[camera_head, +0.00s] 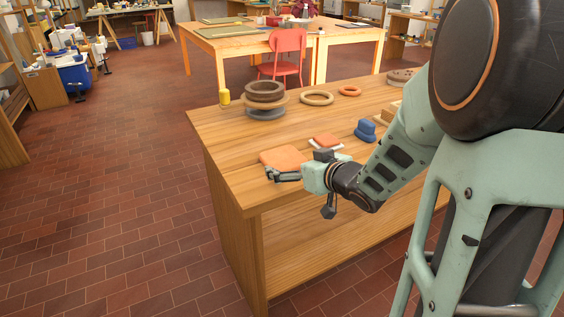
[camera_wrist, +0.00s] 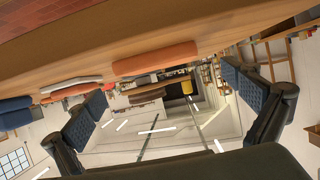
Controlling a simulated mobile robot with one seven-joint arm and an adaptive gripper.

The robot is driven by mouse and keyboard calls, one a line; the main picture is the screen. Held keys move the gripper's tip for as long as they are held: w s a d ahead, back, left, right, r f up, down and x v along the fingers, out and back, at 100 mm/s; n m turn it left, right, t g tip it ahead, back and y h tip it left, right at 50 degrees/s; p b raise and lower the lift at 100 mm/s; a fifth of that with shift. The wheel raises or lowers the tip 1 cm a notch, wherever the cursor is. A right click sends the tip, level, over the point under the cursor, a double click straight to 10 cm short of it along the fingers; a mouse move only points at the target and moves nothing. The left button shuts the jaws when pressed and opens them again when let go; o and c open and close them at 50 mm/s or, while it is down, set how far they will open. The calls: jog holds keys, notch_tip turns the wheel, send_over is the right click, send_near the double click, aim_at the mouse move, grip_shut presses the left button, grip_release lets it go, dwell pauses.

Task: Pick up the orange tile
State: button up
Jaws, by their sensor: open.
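A broad flat orange tile (camera_head: 283,157) lies on the wooden table near its front left edge. In the wrist view, which is upside down, the orange tile (camera_wrist: 155,58) shows edge-on, ahead of and between the two fingers. My gripper (camera_head: 274,175) is level and low at the table's front edge, close to the tile's near side. The wrist view shows my gripper (camera_wrist: 163,90) open with nothing between the fingers. Whether a finger touches the tile cannot be told.
A smaller red-orange tile (camera_head: 327,140) lies on a white piece just behind my gripper. Blue blocks (camera_head: 366,130) are to the right. Stacked brown rings (camera_head: 265,91), a tan ring (camera_head: 317,98) and a yellow cylinder (camera_head: 224,97) stand farther back. The table (camera_head: 222,135) is bare left of the tile.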

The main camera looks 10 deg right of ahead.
aim_at(283, 157)
jog(key=b+x, duration=0.2)
jog(key=x, duration=0.3)
jog(key=shift+w, duration=0.2)
jog(key=c, duration=1.5)
jog(key=shift+r, duration=0.15)
jog(key=shift+c, duration=0.6)
